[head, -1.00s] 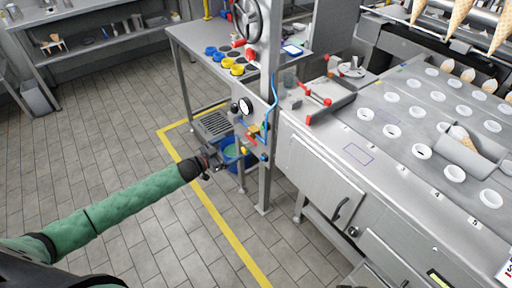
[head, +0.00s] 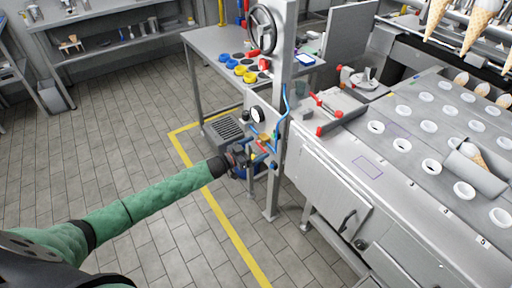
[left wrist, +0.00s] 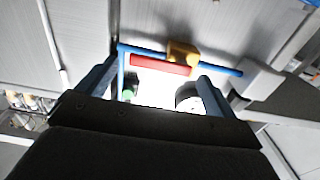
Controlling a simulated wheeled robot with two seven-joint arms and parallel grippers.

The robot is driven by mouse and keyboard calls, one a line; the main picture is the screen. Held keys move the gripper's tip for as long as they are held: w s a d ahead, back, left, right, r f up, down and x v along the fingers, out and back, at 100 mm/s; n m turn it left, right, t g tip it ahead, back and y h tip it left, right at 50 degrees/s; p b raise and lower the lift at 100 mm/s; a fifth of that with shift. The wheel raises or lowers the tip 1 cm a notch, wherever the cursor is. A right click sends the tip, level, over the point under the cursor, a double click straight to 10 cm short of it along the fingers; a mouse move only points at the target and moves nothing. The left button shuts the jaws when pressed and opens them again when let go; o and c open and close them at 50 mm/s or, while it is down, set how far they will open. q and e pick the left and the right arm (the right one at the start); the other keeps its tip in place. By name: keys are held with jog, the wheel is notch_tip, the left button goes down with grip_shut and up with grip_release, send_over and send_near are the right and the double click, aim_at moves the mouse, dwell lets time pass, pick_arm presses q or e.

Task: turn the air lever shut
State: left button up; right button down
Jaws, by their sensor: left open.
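The air lever (head: 262,148) is a small red handle at a brass valve (head: 265,138) on a blue pipe, on the grey post. In the left wrist view the red lever (left wrist: 160,65) lies nearly along the blue pipe (left wrist: 222,69), with the brass valve (left wrist: 184,51) at its right part. My left gripper (head: 246,156) is just left of the lever and partly hides the area below it. In the wrist view my left gripper (left wrist: 161,72) is open, its fingers to either side of the lever; contact cannot be told. My right gripper is not in view.
A round gauge (head: 257,115) sits on the post (head: 283,110) above the valve, with a blue hose beside it. A blue bucket (head: 253,166) stands behind my gripper. A steel machine (head: 330,175) stands to the right. The tiled floor at left is clear.

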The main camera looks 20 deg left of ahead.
pick_arm(q)
jog(key=shift+w+d, duration=0.15)
jog(key=shift+w, duration=0.05)
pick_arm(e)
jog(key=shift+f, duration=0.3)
pick_arm(q)
jog(key=c, duration=1)
jog(key=shift+f, duration=0.1)
